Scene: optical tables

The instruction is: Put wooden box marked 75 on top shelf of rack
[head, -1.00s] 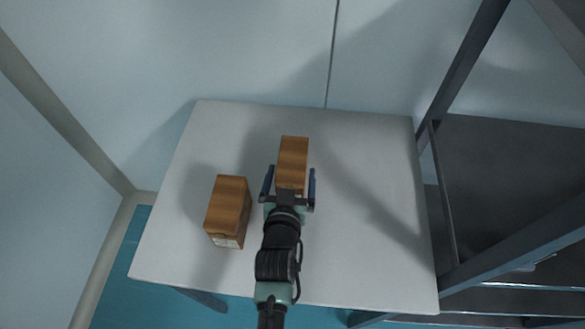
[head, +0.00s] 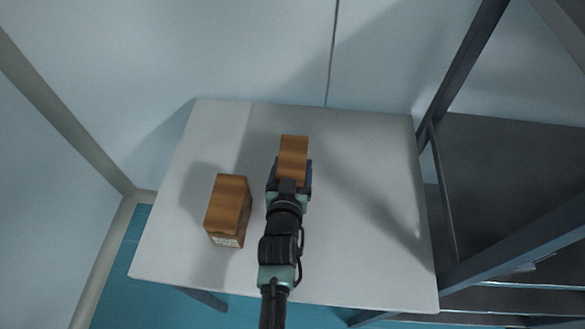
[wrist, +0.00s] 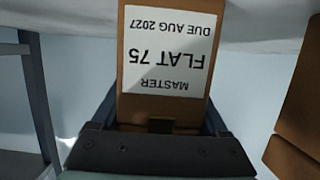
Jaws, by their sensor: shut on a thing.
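The wooden box marked 75 (head: 293,155) stands on the white table, toward its middle. In the wrist view its label (wrist: 168,55) appears upside down and reads "MASTER FLAT 75 DUE AUG 2027". My gripper (head: 290,175) is shut on this box, with one finger on each side; the fingers also show in the wrist view (wrist: 165,125). The near part of the box is hidden behind my gripper in the head view. The rack (head: 450,200) stands at the right; a dark shelf (head: 510,165) of it is in view.
A second wooden box (head: 230,205) stands on the table (head: 350,270) to the left of my gripper, with a white label on its near face. It shows partly at the right edge of the wrist view (wrist: 298,110). Rack posts and rails (head: 470,60) rise beside the table. The table's right half is clear.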

